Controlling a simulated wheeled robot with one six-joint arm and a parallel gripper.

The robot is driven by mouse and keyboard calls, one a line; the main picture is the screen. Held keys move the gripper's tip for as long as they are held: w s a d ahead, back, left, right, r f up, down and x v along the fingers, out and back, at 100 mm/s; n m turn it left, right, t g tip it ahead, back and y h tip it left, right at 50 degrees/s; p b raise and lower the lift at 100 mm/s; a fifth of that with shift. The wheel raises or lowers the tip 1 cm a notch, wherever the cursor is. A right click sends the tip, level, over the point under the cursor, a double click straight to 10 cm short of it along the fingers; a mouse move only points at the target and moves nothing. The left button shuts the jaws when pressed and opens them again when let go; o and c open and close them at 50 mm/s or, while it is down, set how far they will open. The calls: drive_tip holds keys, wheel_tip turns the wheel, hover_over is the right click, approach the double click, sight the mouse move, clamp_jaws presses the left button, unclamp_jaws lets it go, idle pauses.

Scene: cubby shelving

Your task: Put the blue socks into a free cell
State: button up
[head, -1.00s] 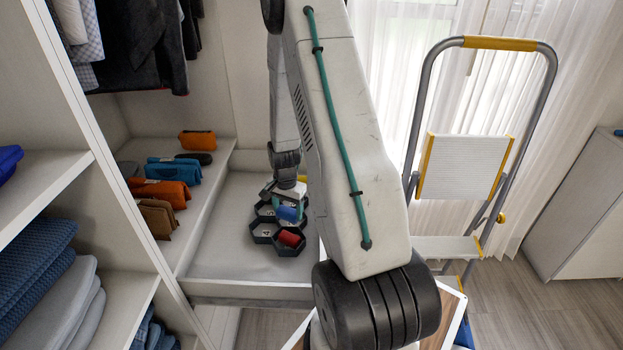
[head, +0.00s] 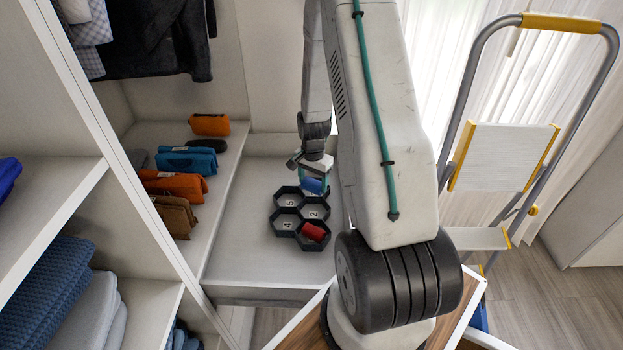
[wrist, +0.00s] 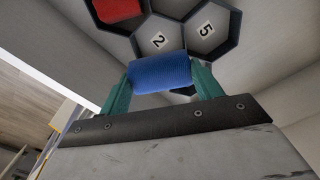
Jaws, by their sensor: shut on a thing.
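The blue socks (wrist: 160,73) are a rolled blue bundle. My gripper (wrist: 163,80) is shut on them, with one green finger at each end of the roll. In the head view the blue socks (head: 313,185) are at the back right of a dark hexagonal-cell organizer (head: 298,219); their exact height above it is unclear. The cells marked 5 (head: 290,203), 2 (head: 313,212) and 4 (head: 287,225) look empty. A red roll (head: 314,232) lies in the front right cell. The cell around the blue socks is mostly hidden.
The organizer stands in a pale open drawer (head: 245,255). Left of it, a shelf holds folded orange (head: 180,186), blue (head: 190,161) and brown (head: 175,216) items. A shelf upright (head: 145,215) is further left. A stepladder (head: 500,160) stands right.

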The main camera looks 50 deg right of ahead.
drive_tip(key=shift+d+f, duration=0.15)
drive_tip(key=shift+f, duration=4.35)
drive_tip(key=o, duration=1)
drive_tip(key=shift+o, duration=0.2)
drive_tip(key=shift+r, duration=3.9)
